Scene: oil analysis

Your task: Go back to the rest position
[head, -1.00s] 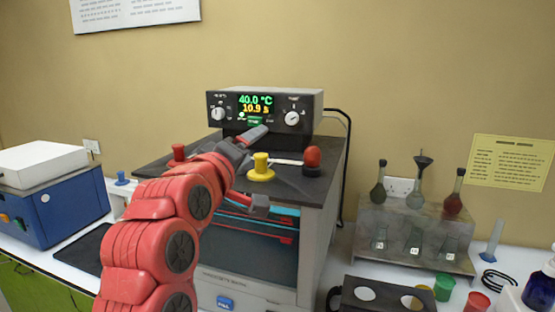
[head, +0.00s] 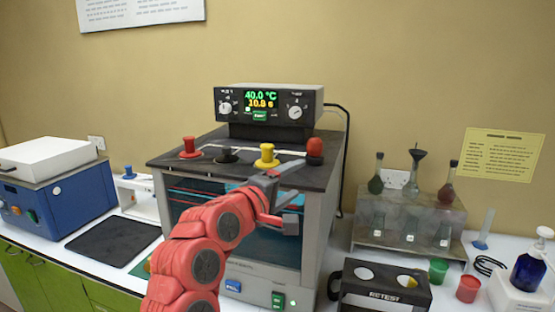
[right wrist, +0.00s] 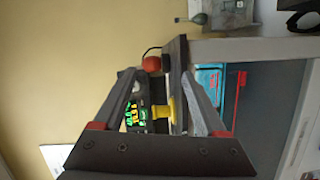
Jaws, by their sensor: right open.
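My right gripper (head: 294,192) is open and empty in front of the upper front edge of the grey bath unit (head: 318,215). Its red arm rises from the bottom of the head view and covers part of the unit's glass front. In the right wrist view, the two fingers of the gripper (right wrist: 160,78) stand apart. The yellow knob (head: 267,156) on the unit's dark top shows between them, and they do not grip it. My left gripper is not in view.
A red knob (head: 190,148) and a red-brown ball-topped piece (head: 315,150) also stand on the unit's top. A flask rack (head: 412,222) and a black block (head: 380,293) stand to the right. A blue box (head: 52,200) and a dark mat (head: 114,241) lie to the left.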

